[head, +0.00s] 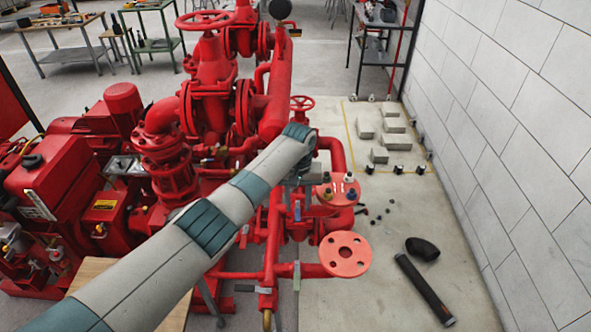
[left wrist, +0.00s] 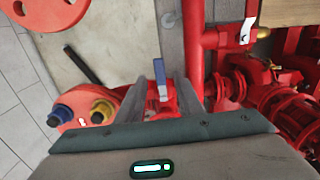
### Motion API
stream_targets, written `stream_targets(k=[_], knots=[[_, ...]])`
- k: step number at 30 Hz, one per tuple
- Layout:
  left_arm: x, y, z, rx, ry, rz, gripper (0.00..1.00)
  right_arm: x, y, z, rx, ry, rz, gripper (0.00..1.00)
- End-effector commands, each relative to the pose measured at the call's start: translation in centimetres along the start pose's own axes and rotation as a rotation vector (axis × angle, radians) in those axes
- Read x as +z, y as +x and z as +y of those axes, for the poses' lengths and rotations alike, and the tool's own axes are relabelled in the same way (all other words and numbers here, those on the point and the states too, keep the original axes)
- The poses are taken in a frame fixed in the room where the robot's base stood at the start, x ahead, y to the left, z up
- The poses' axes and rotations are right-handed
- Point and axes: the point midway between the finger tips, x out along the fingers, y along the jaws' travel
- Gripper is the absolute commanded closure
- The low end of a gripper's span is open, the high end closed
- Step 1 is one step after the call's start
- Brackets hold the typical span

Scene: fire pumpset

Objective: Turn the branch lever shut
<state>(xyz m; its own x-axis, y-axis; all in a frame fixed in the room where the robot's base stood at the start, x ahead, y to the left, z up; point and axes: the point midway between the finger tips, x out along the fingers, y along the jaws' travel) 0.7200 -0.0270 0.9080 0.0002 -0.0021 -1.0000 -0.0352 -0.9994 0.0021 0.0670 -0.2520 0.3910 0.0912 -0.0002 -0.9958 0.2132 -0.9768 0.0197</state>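A small lever with a blue handle (head: 297,210) stands on the red branch pipework in the head view. In the left wrist view the blue lever (left wrist: 160,80) shows between the two grey fingers of my left gripper (left wrist: 160,97). The fingers are apart, with a gap on each side of the lever; I see no clear contact. In the head view my left gripper (head: 299,178) is just above the lever, partly hidden by my arm. My right gripper is not in view.
A red flange with bolts (head: 338,193) is right of the lever, and a bare flange (head: 344,254) is below it. A pale-handled lever (head: 297,275) is nearby. A black tube (head: 424,290) and elbow (head: 422,248) lie on the floor near the wall.

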Motion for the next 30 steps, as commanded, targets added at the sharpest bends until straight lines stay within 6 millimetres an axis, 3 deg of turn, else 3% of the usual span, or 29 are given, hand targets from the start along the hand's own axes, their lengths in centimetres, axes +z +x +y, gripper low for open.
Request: stream_targets(k=[18, 24, 30], knots=[[-0.1, -11.8, -0.2, 0.0, -0.001, 0.005, 0.66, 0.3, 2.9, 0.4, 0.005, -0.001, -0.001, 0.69], [-0.1, -14.2, -0.2, 0.0, -0.002, 0.003, 0.66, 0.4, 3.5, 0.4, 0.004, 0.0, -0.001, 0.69], [-0.1, -15.0, -0.2, 0.0, -0.002, 0.003, 0.66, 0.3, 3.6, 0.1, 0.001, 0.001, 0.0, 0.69]])
